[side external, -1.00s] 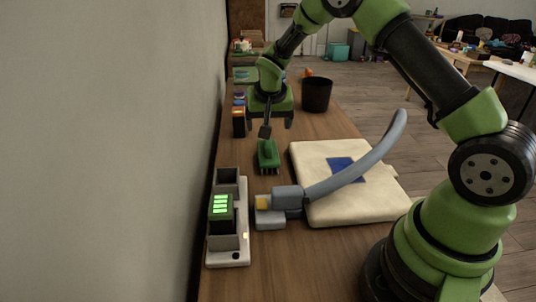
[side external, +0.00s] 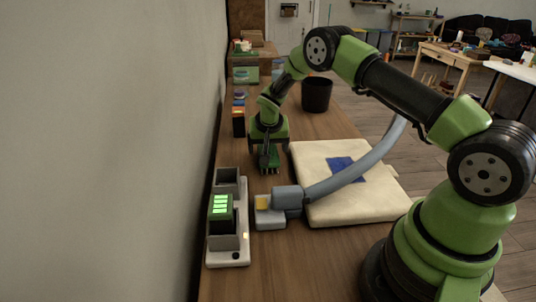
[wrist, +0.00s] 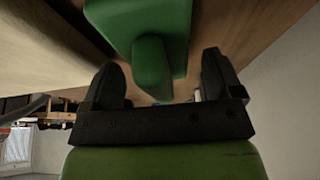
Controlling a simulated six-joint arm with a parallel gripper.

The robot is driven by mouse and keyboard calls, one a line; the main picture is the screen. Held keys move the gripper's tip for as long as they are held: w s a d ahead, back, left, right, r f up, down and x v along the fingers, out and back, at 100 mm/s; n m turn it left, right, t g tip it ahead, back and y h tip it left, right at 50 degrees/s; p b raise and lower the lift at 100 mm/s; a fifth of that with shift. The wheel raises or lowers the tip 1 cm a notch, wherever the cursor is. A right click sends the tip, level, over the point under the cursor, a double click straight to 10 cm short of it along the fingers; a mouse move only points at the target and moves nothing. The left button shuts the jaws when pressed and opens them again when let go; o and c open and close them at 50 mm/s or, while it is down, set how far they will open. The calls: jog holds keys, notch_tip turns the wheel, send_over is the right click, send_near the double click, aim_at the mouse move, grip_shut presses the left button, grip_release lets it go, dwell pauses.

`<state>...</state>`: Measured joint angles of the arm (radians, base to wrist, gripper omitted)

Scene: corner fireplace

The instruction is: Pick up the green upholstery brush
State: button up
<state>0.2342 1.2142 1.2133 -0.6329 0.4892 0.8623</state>
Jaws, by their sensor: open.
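The green upholstery brush (side external: 269,168) stands on the wooden bench, left of the cream cushion. My gripper (side external: 268,155) is open and pointing down at it, low over its handle, hiding its upper part in the side view. In the wrist view the brush's rounded handle (wrist: 152,68) lies between the two dark fingers of my gripper (wrist: 161,72). A gap shows on both sides of the handle, and neither finger appears to touch it.
A grey vacuum nozzle and hose (side external: 288,198) lie in front of the brush, the hose crossing the cream cushion (side external: 330,208). A charger with a green-lit battery (side external: 221,208) stands at front left. A dark pot (side external: 316,95) is farther back. A wall borders the left.

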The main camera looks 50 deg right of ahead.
jog(key=c, duration=1.1)
jog(key=shift+o, duration=0.2)
notch_tip(320, 180, up, 10)
jog(key=shift+r, duration=0.1)
